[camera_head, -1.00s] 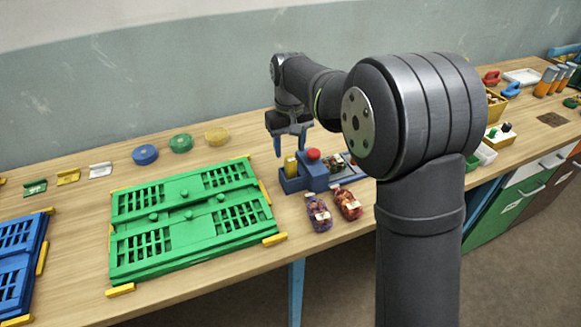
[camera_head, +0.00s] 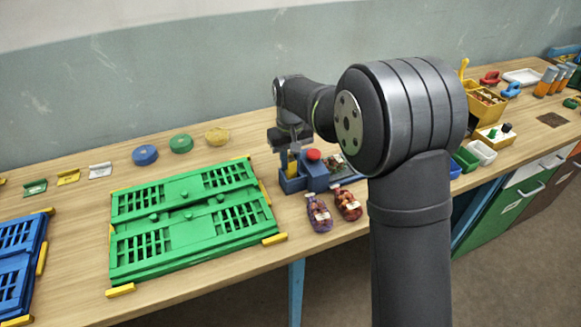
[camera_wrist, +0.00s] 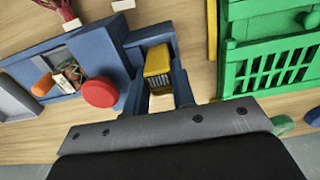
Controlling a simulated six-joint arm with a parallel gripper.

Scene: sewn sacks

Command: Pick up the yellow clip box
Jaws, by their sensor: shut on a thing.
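The yellow clip box (camera_wrist: 158,64) sits in the open end bay of a blue holder (camera_wrist: 105,38) with a red round knob. My gripper (camera_wrist: 158,98) is lowered over that bay, its two fingers on either side of the clip box and shut on it. In the head view the yellow clip box (camera_head: 292,168) shows as a small patch below my gripper (camera_head: 291,158), at the left end of the blue holder (camera_head: 318,184). Its lower part is hidden by the holder wall.
A green slatted panel (camera_head: 190,215) lies just left of the holder. Two small filled sacks, one purple (camera_head: 319,214) and one red (camera_head: 348,204), lie in front of it. Round blue, green and yellow discs (camera_head: 217,136) lie behind the panel.

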